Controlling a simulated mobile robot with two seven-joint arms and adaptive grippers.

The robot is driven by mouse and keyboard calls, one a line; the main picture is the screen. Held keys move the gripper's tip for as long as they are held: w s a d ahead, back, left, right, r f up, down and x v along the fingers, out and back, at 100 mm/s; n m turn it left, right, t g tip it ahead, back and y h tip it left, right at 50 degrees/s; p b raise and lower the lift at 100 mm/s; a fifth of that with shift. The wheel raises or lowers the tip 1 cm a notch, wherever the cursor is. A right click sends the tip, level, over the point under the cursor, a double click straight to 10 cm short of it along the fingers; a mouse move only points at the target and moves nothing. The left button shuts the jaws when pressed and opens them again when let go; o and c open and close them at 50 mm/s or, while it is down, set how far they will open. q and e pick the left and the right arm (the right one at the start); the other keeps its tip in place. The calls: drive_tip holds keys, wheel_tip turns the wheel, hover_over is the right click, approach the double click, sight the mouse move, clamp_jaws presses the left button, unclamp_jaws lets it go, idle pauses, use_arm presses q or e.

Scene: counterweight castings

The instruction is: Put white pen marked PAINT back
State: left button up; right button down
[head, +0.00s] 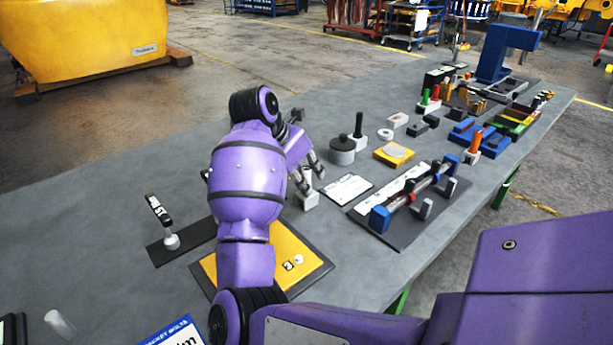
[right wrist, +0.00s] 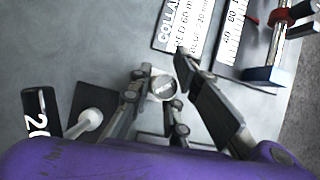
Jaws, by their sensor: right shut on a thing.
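My right gripper (head: 307,180) points down over the table, with its fingertips at a small white block (head: 309,201). In the right wrist view, a small round white top with dark marks (right wrist: 163,88) shows between the fingers of the gripper (right wrist: 160,105). The fingers are shut on this white piece, which I take for the white pen seen end on. The word PAINT cannot be read. The pen's length is hidden, so I cannot tell whether it stands in the block or just above it. My left gripper is not in view.
A white label card (head: 347,189) and a dark mat with a blue-ended fixture (head: 380,218) lie right of the gripper. A black pen in a white block (head: 358,132) and a grey round weight (head: 342,152) stand behind. A yellow plate (head: 298,240) lies in front.

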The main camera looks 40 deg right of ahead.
drive_tip(key=shift+f, duration=0.3)
drive_tip(key=c, duration=1.7)
unclamp_jaws()
drive_tip(key=shift+r, duration=0.1)
drive_tip(key=shift+o, duration=0.2)
